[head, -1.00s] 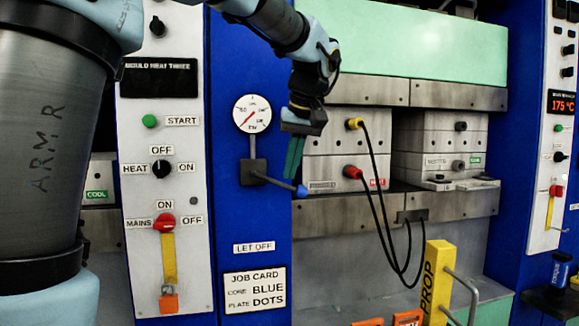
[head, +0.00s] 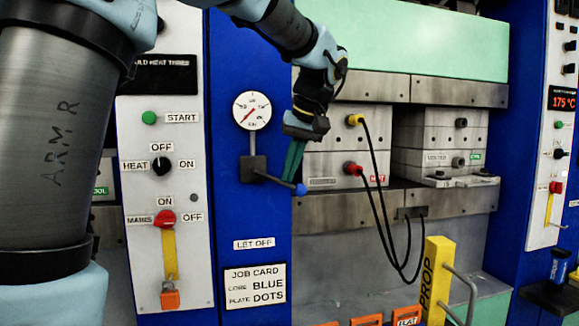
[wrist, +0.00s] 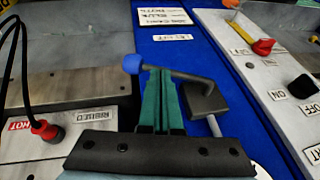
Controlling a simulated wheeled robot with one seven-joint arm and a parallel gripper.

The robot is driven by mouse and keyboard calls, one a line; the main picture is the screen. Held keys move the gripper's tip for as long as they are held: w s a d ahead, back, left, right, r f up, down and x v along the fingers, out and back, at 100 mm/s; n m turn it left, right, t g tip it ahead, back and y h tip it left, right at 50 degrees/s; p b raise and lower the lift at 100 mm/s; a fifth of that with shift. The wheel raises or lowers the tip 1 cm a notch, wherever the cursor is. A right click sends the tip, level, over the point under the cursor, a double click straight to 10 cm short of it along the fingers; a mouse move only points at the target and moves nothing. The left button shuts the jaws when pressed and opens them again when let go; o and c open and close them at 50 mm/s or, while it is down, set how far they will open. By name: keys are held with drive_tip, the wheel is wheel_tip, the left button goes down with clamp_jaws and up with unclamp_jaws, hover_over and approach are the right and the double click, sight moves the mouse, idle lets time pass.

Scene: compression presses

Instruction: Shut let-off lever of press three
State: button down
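The let-off lever (head: 272,179) is a thin dark rod with a blue knob, on the blue column above the LET OFF label (head: 254,243). It slopes slightly down to the right from its dark block (head: 253,165) under a round gauge (head: 252,110). My gripper (head: 289,178) points down with its green fingers together, close to the knob end. In the wrist view the fingertips (wrist: 160,72) lie at the rod, beside the blue knob (wrist: 132,63). Nothing shows between the fingers. Whether they touch the rod cannot be told.
A press with metal mould blocks (head: 335,140) and yellow and red plugs on black cables stands right of the lever. A switch panel (head: 190,240) is at left. A yellow PROP post (head: 437,275) stands lower right.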

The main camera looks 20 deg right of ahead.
drive_tip(key=shift+f, duration=0.1)
drive_tip(key=shift+w+a+f+m+t+y+b, duration=0.1)
drive_tip(key=shift+a+f+m+t+y+b, duration=0.4)
drive_tip(key=shift+f+y, duration=0.75)
drive_tip(key=shift+w+a+f+m+t+y+b, duration=0.1)
drive_tip(key=shift+a+f+y+b, duration=0.15)
drive_tip(key=shift+a+f+y, duration=0.9)
drive_tip(key=shift+w+a+f+m+t+y+b, duration=0.1)
drive_tip(key=shift+a+f+m+t+y+b, duration=0.2)
drive_tip(key=shift+f+y, duration=0.95)
drive_tip(key=shift+r+y, duration=0.25)
drive_tip(key=shift+d, duration=0.1)
